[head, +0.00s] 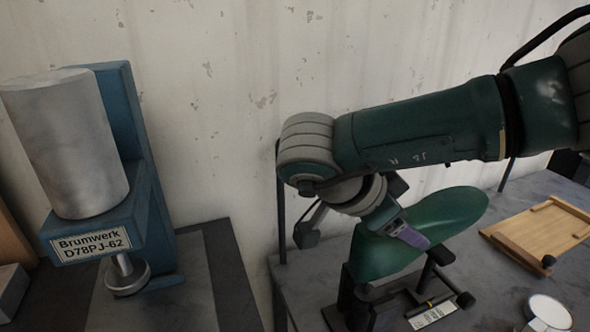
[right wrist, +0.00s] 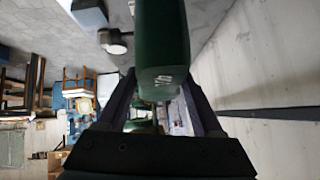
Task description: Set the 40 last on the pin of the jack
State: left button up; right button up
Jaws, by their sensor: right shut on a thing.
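The green last (head: 452,216) is held in my right gripper (head: 407,234), toe pointing right and slightly up. In the right wrist view the last (right wrist: 162,45) stands between the two fingers, with a small white marking on its end that is hard to read. The dark jack (head: 352,300) stands on the grey bench directly below the last, with black knobs and a white label. The pin is hidden behind the last and gripper, so I cannot tell whether they touch. My left gripper is in neither view.
A blue press (head: 130,150) labelled Brumwerk D78PJ-62, with a grey cylinder (head: 70,140), stands on a separate dark bench at left. A wooden tray (head: 520,243) and a round white-topped thing (head: 550,312) lie right of the jack. A pale wall is close behind.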

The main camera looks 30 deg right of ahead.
jog(key=shift+f+b, duration=1.8)
jog(key=shift+f, duration=0.3)
jog(key=o, duration=1.4)
jog(key=shift+f, duration=0.1)
